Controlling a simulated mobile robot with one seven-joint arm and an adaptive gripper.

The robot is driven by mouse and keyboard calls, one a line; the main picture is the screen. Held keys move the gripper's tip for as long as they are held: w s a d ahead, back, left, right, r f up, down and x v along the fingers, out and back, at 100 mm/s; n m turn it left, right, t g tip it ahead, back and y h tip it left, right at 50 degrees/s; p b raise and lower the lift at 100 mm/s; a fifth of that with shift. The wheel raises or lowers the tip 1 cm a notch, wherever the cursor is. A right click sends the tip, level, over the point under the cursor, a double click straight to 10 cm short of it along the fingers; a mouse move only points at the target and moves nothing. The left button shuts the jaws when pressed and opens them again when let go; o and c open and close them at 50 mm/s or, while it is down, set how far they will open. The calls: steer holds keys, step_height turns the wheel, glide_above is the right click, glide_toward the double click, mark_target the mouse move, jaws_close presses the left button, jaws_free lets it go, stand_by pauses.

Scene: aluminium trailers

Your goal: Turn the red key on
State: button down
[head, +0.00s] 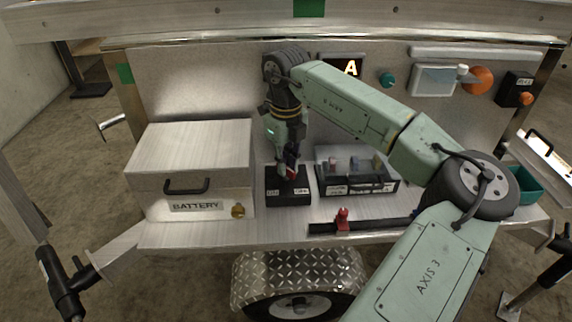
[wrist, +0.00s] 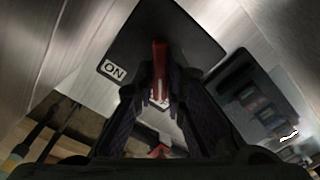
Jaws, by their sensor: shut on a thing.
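The red key (wrist: 160,62) stands up from the top of a black switch box (wrist: 185,32). My gripper (head: 289,173) is above the box, pointing down, and hides most of the key in the head view. In the wrist view my gripper's fingers (wrist: 160,98) are shut on the key, one on each side. A white ON label (wrist: 113,69) lies to the left of the key. The other label is partly hidden by the fingers.
A grey battery box (head: 190,160) stands close on the left. A black tray with several fuse-like parts (head: 355,190) is close on the right. A red clamp-like part (head: 343,218) sits on a dark rail at the shelf's front edge. A back panel rises behind.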

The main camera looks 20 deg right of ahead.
steer(key=m+b, duration=0.2)
steer(key=m, duration=0.2)
steer(key=shift+f, duration=0.15)
steer(key=m+b, duration=0.2)
steer(key=m, duration=0.2)
steer(key=shift+m+b, duration=0.3)
steer(key=shift+m, duration=0.1)
steer(key=m+b, duration=0.1)
steer(key=m, duration=0.3)
steer(key=shift+m+b, duration=0.3)
steer(key=shift+b, duration=0.05)
steer(key=shift+m+b, duration=0.5)
steer(key=shift+m, duration=1.1)
steer(key=c, duration=1.6)
jaws_free()
steer(key=shift+c, duration=0.2)
steer(key=shift+r, duration=0.25)
step_height(320, 180, up, 12)
